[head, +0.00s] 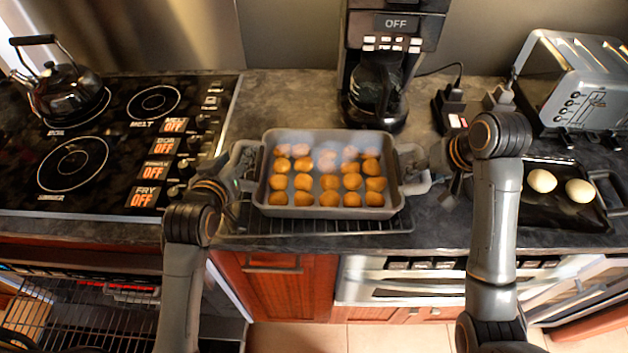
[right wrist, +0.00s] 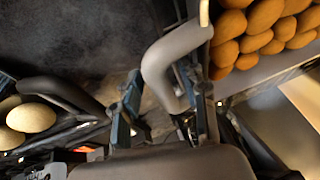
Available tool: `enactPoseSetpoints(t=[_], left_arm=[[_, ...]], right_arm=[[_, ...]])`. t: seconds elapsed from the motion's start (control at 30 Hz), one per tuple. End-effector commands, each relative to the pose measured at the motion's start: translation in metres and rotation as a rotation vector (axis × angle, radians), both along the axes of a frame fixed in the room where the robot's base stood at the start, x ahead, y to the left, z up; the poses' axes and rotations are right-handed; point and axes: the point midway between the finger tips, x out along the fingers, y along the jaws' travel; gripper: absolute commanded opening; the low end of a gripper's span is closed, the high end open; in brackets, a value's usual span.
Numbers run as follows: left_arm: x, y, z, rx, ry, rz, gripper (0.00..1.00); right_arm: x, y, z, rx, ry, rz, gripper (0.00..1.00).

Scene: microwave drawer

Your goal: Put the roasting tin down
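The roasting tin (head: 388,207) is a grey rectangular pan filled with rows of browned round pieces. It sits level over a wire rack (head: 330,222) on the dark counter; I cannot tell if it bears fully on the rack. My left gripper (head: 238,182) is at the tin's left handle (head: 243,158), and its fingers are too small to read. My right gripper (head: 442,180) is at the right handle (head: 418,184). In the right wrist view its fingers (right wrist: 162,112) stand apart, with the curved grey handle (right wrist: 172,58) between or just beyond them.
A cooktop (head: 110,140) with a kettle (head: 68,90) is left. A coffee maker (head: 375,95) stands behind the tin. A toaster (head: 580,85) and a black tray (head: 560,210) with two pale rolls are right. An open oven rack (head: 75,310) is at lower left.

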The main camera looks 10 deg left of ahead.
Motion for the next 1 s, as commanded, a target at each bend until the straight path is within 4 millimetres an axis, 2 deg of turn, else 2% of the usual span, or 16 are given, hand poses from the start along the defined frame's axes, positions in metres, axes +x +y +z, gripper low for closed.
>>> enactPoseSetpoints(t=[0.17,0.27,0.53,0.73,1.0], left_arm=[[-0.001,0.0,0.0,0.0,0.001,-0.001,0.44],[-0.009,0.0,0.004,0.0,-0.001,-0.001,0.44],[-0.051,0.0,0.02,0.0,0.0,-0.001,0.44],[-0.069,0.0,0.027,0.0,0.0,-0.001,0.44],[-0.071,0.0,0.028,0.0,0.0,-0.001,0.44]], right_arm=[[0.0,0.0,0.0,0.001,0.0,0.001,0.43],[0.0,0.001,0.0,0.001,0.0,0.001,0.43],[0.0,0.001,0.0,0.001,0.0,0.002,0.43],[0.0,0.001,0.001,0.002,-0.001,0.001,0.43],[-0.009,-0.008,0.029,-0.006,-0.011,0.002,0.43]])
